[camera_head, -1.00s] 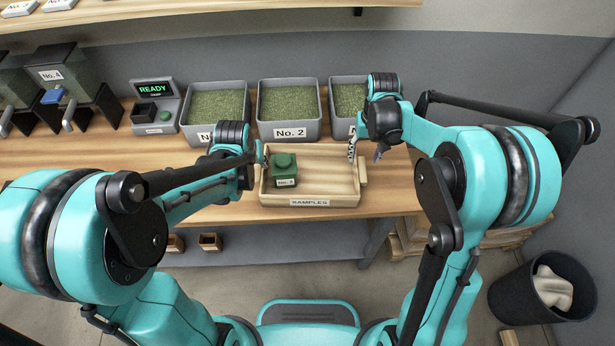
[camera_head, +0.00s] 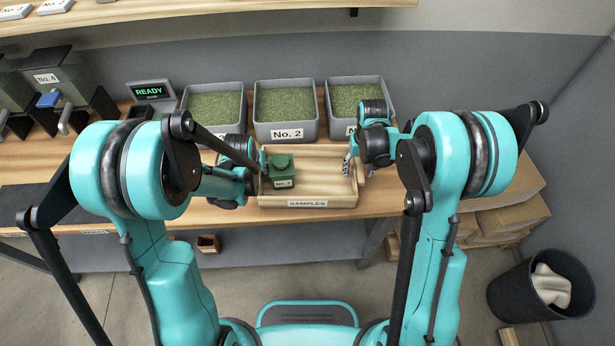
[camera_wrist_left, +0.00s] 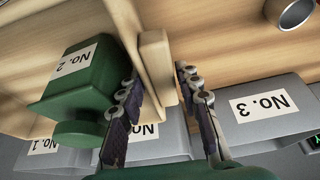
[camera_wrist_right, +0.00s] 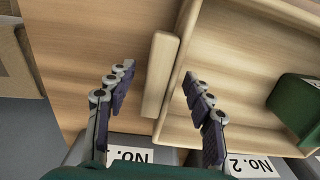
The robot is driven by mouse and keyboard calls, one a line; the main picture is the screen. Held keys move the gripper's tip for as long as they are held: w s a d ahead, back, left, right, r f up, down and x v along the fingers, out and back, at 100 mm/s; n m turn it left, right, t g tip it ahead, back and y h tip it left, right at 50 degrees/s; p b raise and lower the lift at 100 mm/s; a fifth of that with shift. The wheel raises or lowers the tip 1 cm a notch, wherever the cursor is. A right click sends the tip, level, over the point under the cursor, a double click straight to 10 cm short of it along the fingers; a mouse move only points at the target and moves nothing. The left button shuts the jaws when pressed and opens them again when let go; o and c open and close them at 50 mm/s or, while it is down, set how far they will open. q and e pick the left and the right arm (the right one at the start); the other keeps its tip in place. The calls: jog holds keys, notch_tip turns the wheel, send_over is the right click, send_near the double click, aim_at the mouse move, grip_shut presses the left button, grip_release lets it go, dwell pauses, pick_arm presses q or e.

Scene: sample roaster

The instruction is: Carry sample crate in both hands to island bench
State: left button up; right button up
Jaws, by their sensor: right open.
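The sample crate (camera_head: 308,203) is a shallow wooden tray labelled SAMPLES, resting on the wooden counter. A green canister labelled No. 2 (camera_head: 282,172) stands in its left part. My left gripper (camera_head: 258,172) is at the crate's left end; in the left wrist view its open fingers (camera_wrist_left: 158,85) stand on either side of the wooden end handle (camera_wrist_left: 155,60). My right gripper (camera_head: 350,165) is at the right end; in the right wrist view its open fingers (camera_wrist_right: 155,85) straddle the other handle (camera_wrist_right: 160,75) and the end wall, with visible gaps. The island bench is not identifiable.
Grey bins of green beans, including No. 2 (camera_head: 286,131), stand close behind the crate. A READY display (camera_head: 150,91) and hoppers (camera_head: 60,85) are at the left. Cardboard boxes (camera_head: 510,215) and a black waste bin (camera_head: 541,300) are on the floor at right.

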pick_arm(q)
grip_shut()
pick_arm(e)
jog(key=c, duration=0.8)
grip_shut()
pick_arm(q)
jog(key=shift+r, duration=0.15)
pick_arm(e)
jog(key=shift+r, duration=0.1)
